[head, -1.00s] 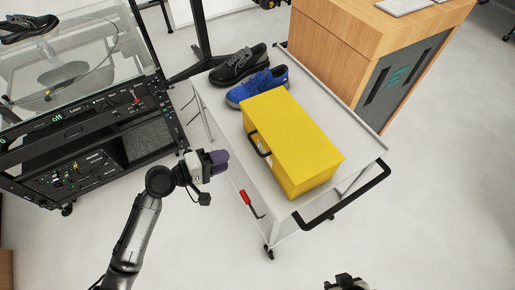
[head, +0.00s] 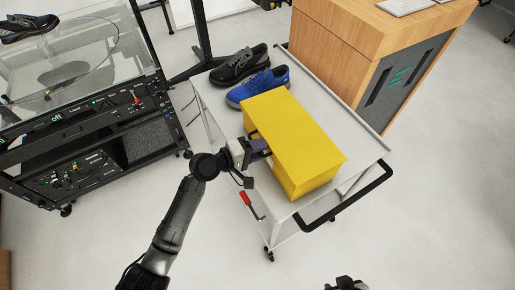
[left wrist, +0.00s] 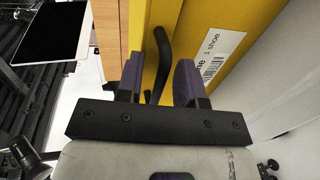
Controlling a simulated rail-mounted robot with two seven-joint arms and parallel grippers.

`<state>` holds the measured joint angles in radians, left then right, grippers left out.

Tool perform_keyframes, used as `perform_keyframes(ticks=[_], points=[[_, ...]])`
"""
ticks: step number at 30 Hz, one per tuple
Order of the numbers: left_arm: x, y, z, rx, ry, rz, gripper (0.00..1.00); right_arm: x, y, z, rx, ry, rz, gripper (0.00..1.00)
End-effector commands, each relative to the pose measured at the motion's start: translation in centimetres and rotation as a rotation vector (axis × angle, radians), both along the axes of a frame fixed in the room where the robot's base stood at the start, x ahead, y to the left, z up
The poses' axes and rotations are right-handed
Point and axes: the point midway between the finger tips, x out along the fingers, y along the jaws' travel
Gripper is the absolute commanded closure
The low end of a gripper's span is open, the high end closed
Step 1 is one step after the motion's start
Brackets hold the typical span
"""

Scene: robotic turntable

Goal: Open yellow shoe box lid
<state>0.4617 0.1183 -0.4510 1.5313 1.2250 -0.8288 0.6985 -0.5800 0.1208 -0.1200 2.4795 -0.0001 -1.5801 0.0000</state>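The yellow shoe box (head: 295,140) stands closed on the white cart, its lid flat on top. My left gripper (head: 260,147) is at the box's left long side and covers most of the black handle there. In the left wrist view the curved black handle (left wrist: 163,50) lies between the two purple-grey fingers of my left gripper (left wrist: 160,80). The fingers are apart, with gaps beside the handle. A white label (left wrist: 215,58) shows on the yellow box side. Only a dark tip of my right gripper (head: 346,283) shows at the bottom edge, away from the box.
The cart (head: 222,118) also carries a blue shoe (head: 258,86) and a black shoe (head: 238,65) behind the box. A black cart push bar (head: 350,205) is at the right. A wooden cabinet (head: 370,45) stands behind, a black turntable rig (head: 80,135) at left.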

Motion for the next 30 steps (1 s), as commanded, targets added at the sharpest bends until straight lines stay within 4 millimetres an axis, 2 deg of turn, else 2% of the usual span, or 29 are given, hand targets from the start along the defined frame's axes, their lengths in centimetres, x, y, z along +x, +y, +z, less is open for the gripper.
perform_keyframes(ticks=[5, 16, 30], points=[[0.01, 0.01, 0.01, 0.000, 0.000, 0.000, 0.66, 0.01, 0.00, 0.01, 0.000, 0.000, 0.000, 0.57], [0.00, 0.04, 0.01, 0.000, 0.000, 0.000, 1.00, 0.01, 0.01, 0.02, 0.000, 0.000, 0.000, 0.57], [0.01, 0.14, 0.20, 0.003, 0.001, 0.002, 1.00, 0.01, 0.01, 0.32, 0.000, -0.001, 0.000, 0.57]])
